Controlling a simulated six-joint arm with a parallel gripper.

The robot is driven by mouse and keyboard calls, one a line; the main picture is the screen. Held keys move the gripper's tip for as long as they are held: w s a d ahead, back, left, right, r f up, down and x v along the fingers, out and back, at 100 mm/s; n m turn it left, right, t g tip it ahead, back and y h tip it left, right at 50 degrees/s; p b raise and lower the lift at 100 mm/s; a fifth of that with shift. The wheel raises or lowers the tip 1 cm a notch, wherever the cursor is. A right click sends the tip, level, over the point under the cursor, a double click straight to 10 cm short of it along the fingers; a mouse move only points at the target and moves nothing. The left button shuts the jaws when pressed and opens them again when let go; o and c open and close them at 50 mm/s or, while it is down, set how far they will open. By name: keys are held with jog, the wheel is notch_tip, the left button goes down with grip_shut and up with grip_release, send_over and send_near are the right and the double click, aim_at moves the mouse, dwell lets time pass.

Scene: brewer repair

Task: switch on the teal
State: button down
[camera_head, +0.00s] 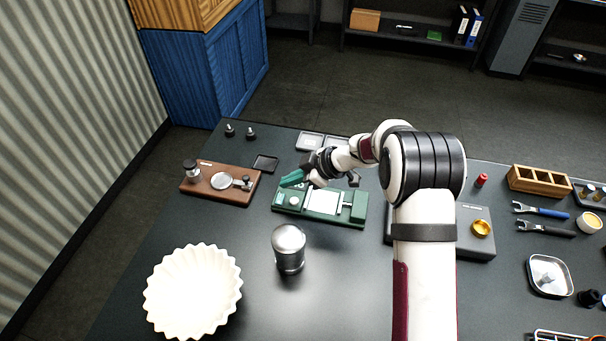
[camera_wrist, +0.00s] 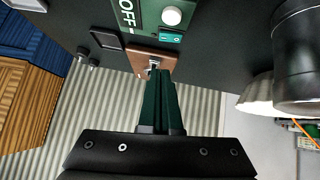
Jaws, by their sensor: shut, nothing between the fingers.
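The teal unit (camera_head: 283,204) is a green flat-bodied device near the middle of the table, with a pale plate on top. In the wrist view its green panel (camera_wrist: 147,14) shows the word OFF, a round white knob (camera_wrist: 172,17) and a small bright teal rocker switch (camera_wrist: 171,37). My gripper (camera_head: 287,181) is shut and empty, with its green fingers above the unit's left end. In the wrist view the fingertips (camera_wrist: 160,74) sit below the switch in the picture, apart from it. I cannot tell how the rocker is tilted.
A brown unit (camera_head: 210,192) stands to the left. A metal canister (camera_head: 289,250) and a white fluted bowl (camera_head: 192,290) stand in front. A grey unit (camera_head: 474,216) is at right, partly behind my arm. Small dark trays (camera_head: 265,164) lie at the back.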

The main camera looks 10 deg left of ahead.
aim_at(286, 203)
jog(key=f, duration=0.2)
jog(key=a+f, duration=0.1)
jog(key=f, duration=0.1)
jog(key=shift+w, duration=0.2)
jog(key=shift+w+f, duration=0.1)
jog(key=shift+f, duration=0.35)
jog(key=shift+f, duration=0.1)
jog(key=shift+w+f, duration=0.1)
jog(key=shift+f, duration=0.1)
jog(key=shift+s, duration=0.2)
jog(key=shift+s+r, duration=0.2)
jog(key=shift+s, duration=0.4)
jog(key=shift+r, duration=0.1)
